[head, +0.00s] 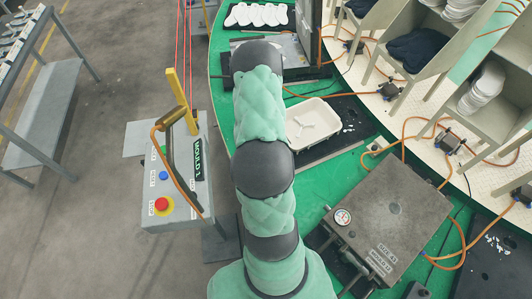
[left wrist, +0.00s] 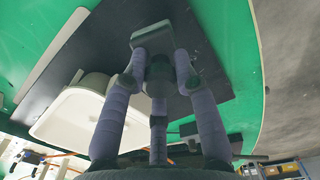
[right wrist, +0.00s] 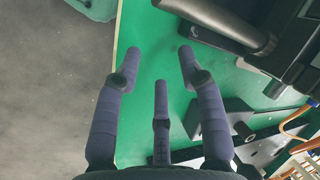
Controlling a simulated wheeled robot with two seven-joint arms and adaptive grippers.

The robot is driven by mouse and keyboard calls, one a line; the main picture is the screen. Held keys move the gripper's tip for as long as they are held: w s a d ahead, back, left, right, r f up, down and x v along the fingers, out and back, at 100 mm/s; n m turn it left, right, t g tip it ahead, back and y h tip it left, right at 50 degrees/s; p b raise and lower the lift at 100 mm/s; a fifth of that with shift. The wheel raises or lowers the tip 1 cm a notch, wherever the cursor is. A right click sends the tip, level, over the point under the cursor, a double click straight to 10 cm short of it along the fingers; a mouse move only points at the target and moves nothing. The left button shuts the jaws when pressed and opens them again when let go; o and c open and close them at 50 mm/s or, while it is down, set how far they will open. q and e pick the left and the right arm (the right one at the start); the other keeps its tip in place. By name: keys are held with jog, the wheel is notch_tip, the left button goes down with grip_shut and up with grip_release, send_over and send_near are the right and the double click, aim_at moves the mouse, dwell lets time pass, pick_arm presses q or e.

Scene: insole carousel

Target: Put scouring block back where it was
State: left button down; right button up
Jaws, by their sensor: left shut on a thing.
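The scouring block looks to be the grey-green block (left wrist: 166,38) in the left wrist view. My left gripper (left wrist: 161,58) is shut on it, with the fingers at its sides, over a dark mat (left wrist: 205,75). I cannot tell whether the block touches the mat. A white tray (left wrist: 62,122) lies beside the fingers on the left; it also shows in the head view (head: 330,120). In the head view my arm hides the left gripper and block. My right gripper (right wrist: 160,54) is open and empty over the green table edge in the right wrist view.
A press box with a gauge (head: 385,220) stands at the lower right of the head view. A control box with a red button (head: 180,195) stands left of my arm. Orange cables and shelves (head: 480,100) lie to the right. White insoles (head: 257,15) are at the top.

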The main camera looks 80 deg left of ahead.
pick_arm(q)
jog(key=shift+w+a+f, duration=0.15)
jog(key=shift+a+f, duration=0.55)
jog(key=shift+f, duration=0.2)
pick_arm(e)
jog(key=shift+f, duration=0.1)
pick_arm(q)
jog(key=shift+f+b, duration=0.3)
jog(key=shift+f, duration=1.25)
pick_arm(e)
jog(key=shift+f, duration=0.2)
jog(key=shift+f, duration=0.1)
pick_arm(q)
jog(key=c, duration=1)
grip_release()
jog(key=shift+f, duration=0.1)
jog(key=shift+o, duration=0.2)
